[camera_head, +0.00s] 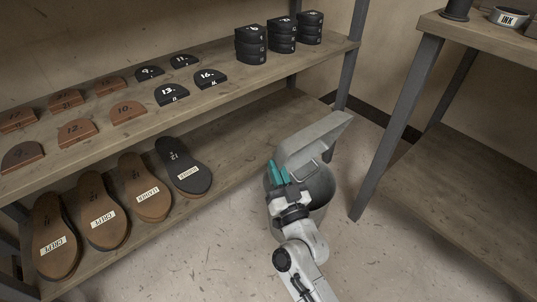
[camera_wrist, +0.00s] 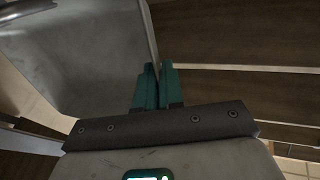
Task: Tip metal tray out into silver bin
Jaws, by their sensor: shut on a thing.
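My gripper (camera_head: 278,172) has teal fingers and is shut on the near left edge of the metal tray (camera_head: 315,140). The tray is grey and looks tilted, with its narrower end towards the upper right. The silver bin (camera_head: 320,188) is a rounded grey shape below the tray, partly hidden by my gripper and the tray. In the wrist view the tray (camera_wrist: 85,60) fills the upper left, beside my fingers (camera_wrist: 157,80). I see no loose contents on the tray, and the bin's inside is hidden.
A wooden shelf rack (camera_head: 215,82) on the left holds black and brown heel pieces above and several shoe soles (camera_head: 145,187) below. A wooden table (camera_head: 480,32) is at right. The floor (camera_head: 400,255) in front is clear.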

